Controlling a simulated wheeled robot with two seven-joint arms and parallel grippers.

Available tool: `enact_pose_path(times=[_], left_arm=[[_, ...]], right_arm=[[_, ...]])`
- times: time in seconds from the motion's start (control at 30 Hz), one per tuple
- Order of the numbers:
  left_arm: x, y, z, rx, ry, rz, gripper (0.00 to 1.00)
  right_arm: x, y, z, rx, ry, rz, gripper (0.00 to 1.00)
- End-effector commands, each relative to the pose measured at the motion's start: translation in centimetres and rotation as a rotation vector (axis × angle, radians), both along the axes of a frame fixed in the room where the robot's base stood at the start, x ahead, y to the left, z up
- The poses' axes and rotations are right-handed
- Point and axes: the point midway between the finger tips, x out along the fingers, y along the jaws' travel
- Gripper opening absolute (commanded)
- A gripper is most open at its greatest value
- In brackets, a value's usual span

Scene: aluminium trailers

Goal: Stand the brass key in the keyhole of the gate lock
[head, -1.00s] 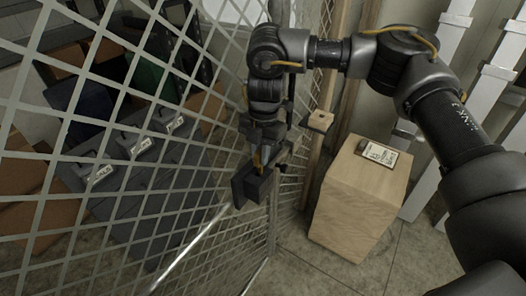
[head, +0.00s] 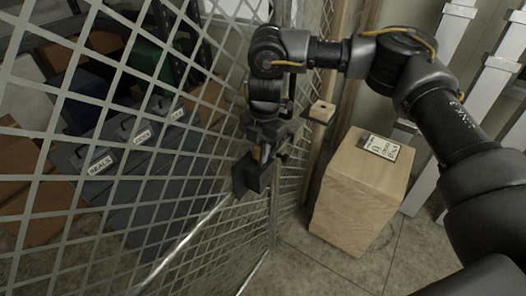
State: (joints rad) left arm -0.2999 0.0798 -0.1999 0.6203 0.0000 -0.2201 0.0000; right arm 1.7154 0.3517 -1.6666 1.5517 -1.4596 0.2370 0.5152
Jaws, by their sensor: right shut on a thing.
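My right gripper (head: 259,153) points down at the dark gate lock (head: 262,179), a black box on the mesh gate. It is shut on a small brass-coloured piece, which I take for the brass key (head: 257,154); only a sliver shows beside the dark fingers. The fingers are right above the lock's top. The keyhole is hidden behind the gripper, so I cannot tell whether the key is in it or just above it. My left gripper is out of view.
The mesh gate (head: 120,150) fills the left, with grey labelled boxes (head: 100,165) behind it. A small wooden block (head: 322,111) with a dark hole sits on the post behind. A wooden cabinet (head: 350,205) with a labelled item (head: 381,147) stands right of the gate.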

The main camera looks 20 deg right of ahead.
Motion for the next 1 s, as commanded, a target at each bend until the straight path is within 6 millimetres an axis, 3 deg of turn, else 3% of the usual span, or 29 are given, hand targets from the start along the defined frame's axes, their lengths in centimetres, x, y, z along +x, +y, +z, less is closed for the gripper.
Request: enact_pose_path(times=[0.03,0.13,0.17,0.33,0.67,1.0], left_arm=[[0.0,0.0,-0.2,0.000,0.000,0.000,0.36],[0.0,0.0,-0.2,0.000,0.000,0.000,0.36],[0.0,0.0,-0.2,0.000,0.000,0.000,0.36],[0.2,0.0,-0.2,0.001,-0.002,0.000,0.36],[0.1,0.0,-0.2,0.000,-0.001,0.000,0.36],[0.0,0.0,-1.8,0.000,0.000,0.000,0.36]], right_arm=[[-0.3,0.0,-1.2,-0.005,0.012,0.004,0.00],[-0.3,0.0,-1.2,-0.006,0.013,0.004,0.00],[-0.3,0.0,-1.2,-0.006,0.013,0.004,0.18],[-0.2,0.0,-0.9,-0.003,0.009,0.001,0.40],[0.1,0.0,-0.1,0.002,-0.002,-0.003,0.40],[-0.1,-0.6,5.8,0.002,-0.009,0.002,0.40]])
